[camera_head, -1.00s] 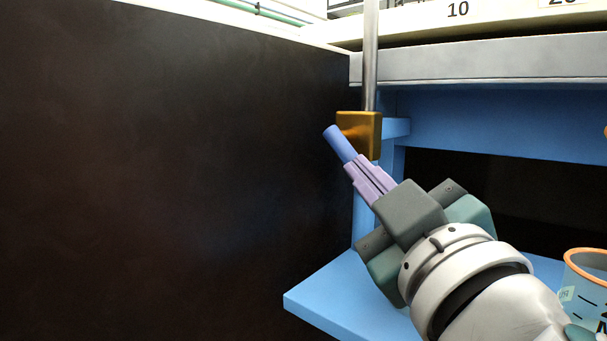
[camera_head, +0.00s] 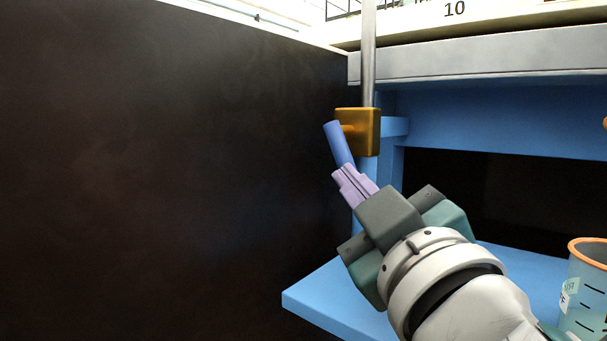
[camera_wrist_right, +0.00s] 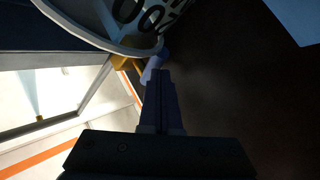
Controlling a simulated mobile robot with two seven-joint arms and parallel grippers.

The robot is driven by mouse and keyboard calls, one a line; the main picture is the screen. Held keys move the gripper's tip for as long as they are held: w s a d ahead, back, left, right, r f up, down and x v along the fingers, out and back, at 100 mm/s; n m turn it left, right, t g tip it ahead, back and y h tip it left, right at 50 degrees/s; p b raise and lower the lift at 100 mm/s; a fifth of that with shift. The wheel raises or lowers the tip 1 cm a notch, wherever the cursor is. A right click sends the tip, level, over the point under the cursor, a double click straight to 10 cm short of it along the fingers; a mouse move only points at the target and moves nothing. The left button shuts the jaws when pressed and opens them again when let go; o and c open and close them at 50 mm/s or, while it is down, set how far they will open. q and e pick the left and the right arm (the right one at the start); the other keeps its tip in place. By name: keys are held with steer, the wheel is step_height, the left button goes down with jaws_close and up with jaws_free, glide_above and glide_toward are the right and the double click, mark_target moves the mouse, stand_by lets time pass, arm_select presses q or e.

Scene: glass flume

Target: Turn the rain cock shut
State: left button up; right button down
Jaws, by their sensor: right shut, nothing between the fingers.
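The rain cock is a brass block (camera_head: 360,132) at the lower end of a vertical grey pipe (camera_head: 369,60). Its blue lever (camera_head: 338,143) slants down and slightly right from the block's left side. My right gripper (camera_head: 343,174) has its lilac fingers shut with nothing between them. The fingertips are at the lever's lower end; whether they touch it I cannot tell. My left gripper is not in view.
A large dark panel (camera_head: 170,170) fills the left. A blue shelf (camera_head: 330,292) lies below the cock. A graduated beaker with an orange rim (camera_head: 587,290) stands on the right. A grey beam (camera_head: 470,62) runs behind the pipe.

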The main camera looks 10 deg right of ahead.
steer(key=shift+w+a+f, duration=0.15)
steer(key=shift+w+f, duration=0.15)
steer(key=shift+f, duration=0.05)
steer(key=shift+a+b, duration=0.1)
steer(key=shift+b, duration=0.2)
stand_by(0.4)
